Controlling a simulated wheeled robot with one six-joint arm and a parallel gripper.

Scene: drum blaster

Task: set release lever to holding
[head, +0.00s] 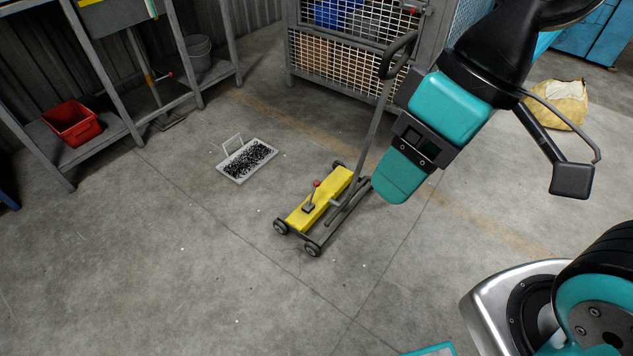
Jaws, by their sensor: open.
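A yellow magnetic sweeper (328,198) on small wheels stands on the concrete floor near the middle of the head view. The release lever (311,196) is a short dark lever with a red knob, rising from a dark mount on top of the yellow housing and leaning slightly. Its labels are too small to read. My gripper (402,178) is open, above and to the right of the sweeper in the picture, apart from the lever. It covers part of the view behind the sweeper's handle.
The sweeper's long handle (375,125) rises beside my gripper. A grey tray (233,177) of dark metal bits lies left of the sweeper. A shelf with a red bin (72,122), a wire cage (345,60) and a yellow sack (558,103) stand farther off. The foreground floor is clear.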

